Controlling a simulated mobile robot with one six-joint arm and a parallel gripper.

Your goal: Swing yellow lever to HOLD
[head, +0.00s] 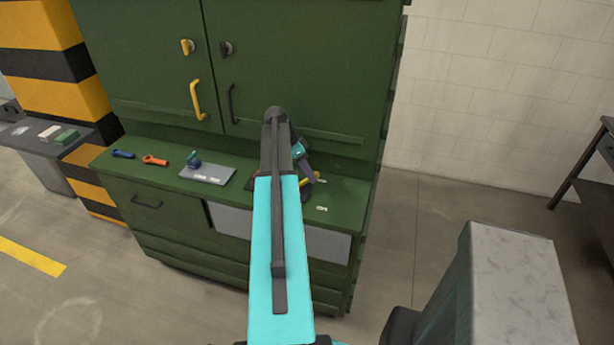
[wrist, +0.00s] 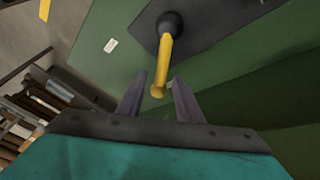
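The yellow lever (wrist: 165,60) rises from a black round pivot (wrist: 173,22) on a dark plate (wrist: 222,20). In the wrist view its free end lies between the fingertips of my gripper (wrist: 160,77). The two fingers are apart, with a gap on each side of the lever; I cannot tell whether either touches it. In the head view my arm hides most of the lever, and only a bit of yellow (head: 306,191) shows beside my gripper (head: 309,178). No HOLD mark is readable.
A green cabinet (head: 300,60) stands behind the green counter (head: 345,195). Left on the counter are a grey plate (head: 208,172) with a teal-handled part, an orange tool (head: 155,160) and a blue tool (head: 122,153). A small white label (head: 321,209) lies to the right.

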